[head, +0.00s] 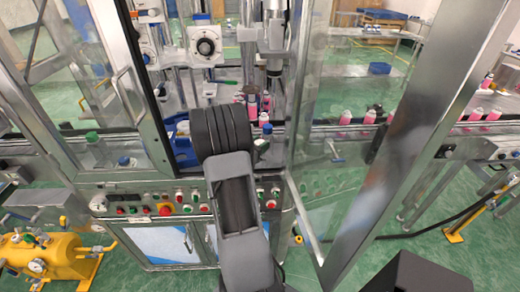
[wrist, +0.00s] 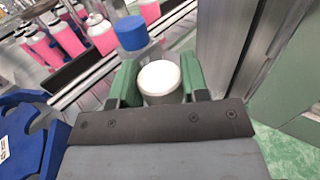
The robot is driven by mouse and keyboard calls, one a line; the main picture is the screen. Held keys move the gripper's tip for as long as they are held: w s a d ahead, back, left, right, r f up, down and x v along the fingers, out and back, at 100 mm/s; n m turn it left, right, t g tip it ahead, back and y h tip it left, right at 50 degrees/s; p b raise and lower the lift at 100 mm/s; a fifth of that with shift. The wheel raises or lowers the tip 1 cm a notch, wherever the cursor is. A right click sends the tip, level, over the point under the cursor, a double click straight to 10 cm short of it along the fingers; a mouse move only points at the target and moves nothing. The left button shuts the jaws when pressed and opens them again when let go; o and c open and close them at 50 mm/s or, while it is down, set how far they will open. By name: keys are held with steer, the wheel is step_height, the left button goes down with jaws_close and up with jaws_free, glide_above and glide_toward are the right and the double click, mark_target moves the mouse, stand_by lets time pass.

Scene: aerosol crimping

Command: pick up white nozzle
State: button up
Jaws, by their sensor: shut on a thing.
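The white nozzle (wrist: 160,78) is a short white cylinder with a round top, in the middle of the wrist view. My gripper (wrist: 158,88) has green fingers, one on each side of the nozzle, and is shut on it. In the head view my arm hides most of the gripper, and I cannot make out the nozzle clearly there. The nozzle's lower end is hidden by the gripper's dark plate in the wrist view.
A blue cap (wrist: 130,33) stands just beyond the gripper. Several pink cans (wrist: 66,38) line the conveyor at upper left. A blue bin (head: 183,146) lies left of my arm. Metal door frames (head: 415,130) stand close on the right.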

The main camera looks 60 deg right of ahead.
steer(key=s+a+r+b, duration=0.1)
steer(key=s+a+r, duration=0.6)
steer(key=a, duration=0.3)
steer(key=shift+s+a+r+b, duration=0.2)
steer(key=shift+r+b, duration=0.1)
steer(key=shift+r, duration=0.35)
